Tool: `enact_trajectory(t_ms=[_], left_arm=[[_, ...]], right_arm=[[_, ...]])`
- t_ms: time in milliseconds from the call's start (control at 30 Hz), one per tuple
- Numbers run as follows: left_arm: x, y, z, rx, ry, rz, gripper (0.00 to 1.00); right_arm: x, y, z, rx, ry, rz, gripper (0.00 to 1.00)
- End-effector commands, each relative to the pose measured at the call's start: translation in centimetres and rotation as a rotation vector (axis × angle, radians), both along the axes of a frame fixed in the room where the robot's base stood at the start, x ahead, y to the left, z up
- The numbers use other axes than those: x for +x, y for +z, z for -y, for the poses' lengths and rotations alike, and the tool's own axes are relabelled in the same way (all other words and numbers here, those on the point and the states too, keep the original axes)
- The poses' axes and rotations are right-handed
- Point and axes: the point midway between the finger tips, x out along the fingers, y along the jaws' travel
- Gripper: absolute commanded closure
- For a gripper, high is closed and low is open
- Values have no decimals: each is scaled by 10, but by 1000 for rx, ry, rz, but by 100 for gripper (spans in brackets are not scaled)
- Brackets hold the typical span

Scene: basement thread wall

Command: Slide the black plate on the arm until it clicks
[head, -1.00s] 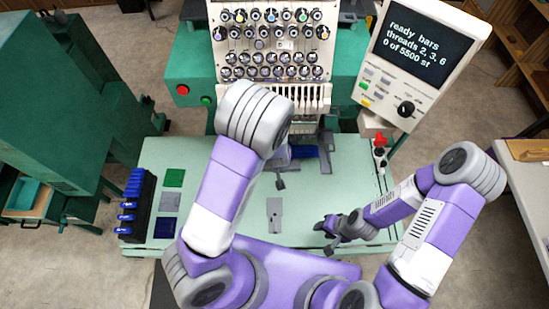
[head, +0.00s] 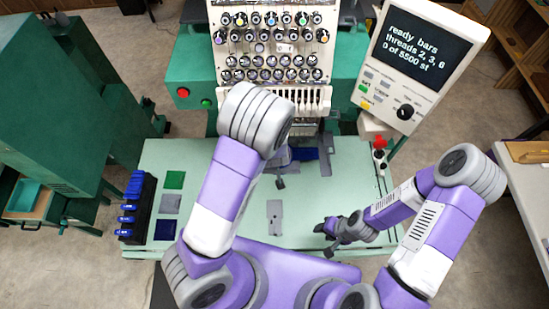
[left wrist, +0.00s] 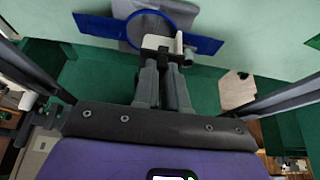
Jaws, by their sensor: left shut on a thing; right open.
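My left gripper (left wrist: 165,60) is shut on a small pale piece (left wrist: 161,43) with a dark end, seen in the left wrist view. This piece overlaps the edge of a blue ring (left wrist: 150,12) with flat blue side bars (left wrist: 100,27). In the head view my left forearm hides the left fingertips; some blue (head: 305,154) shows just beyond the wrist. A dark grey flat part (head: 325,148) lies beside it under the machine's heads. I cannot tell for sure which part is the black plate. My right gripper (head: 325,237) is open and empty above the table's front right.
The pale green table (head: 225,160) carries a grey notched plate (head: 274,216), coloured squares (head: 174,180) and a black rack with blue pieces (head: 137,215) at left. The embroidery machine (head: 268,45) stands behind, its screen panel (head: 420,60) at right. The table's right half is mostly clear.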

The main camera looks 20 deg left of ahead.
Motion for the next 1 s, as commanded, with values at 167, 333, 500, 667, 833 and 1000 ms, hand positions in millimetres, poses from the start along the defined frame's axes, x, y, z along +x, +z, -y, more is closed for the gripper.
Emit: enact_trajectory(t_ms=[167, 333, 500, 667, 833, 1000], left_arm=[[1, 0, 0, 0, 0, 0, 100], [1, 0, 0, 0, 0, 0, 62], [0, 0, 0, 0, 0, 0, 58], [0, 2, 0, 0, 0, 0, 58], [-8, 22, 3, -1, -3, 1, 58], [-21, 49, 7, -1, -3, 1, 58]], right_arm=[[0, 0, 0, 0, 0, 0, 57], [0, 0, 0, 0, 0, 0, 57], [0, 0, 0, 0, 0, 0, 57], [0, 1, 0, 0, 0, 0, 57], [0, 7, 0, 0, 0, 0, 57], [0, 18, 0, 0, 0, 0, 57]])
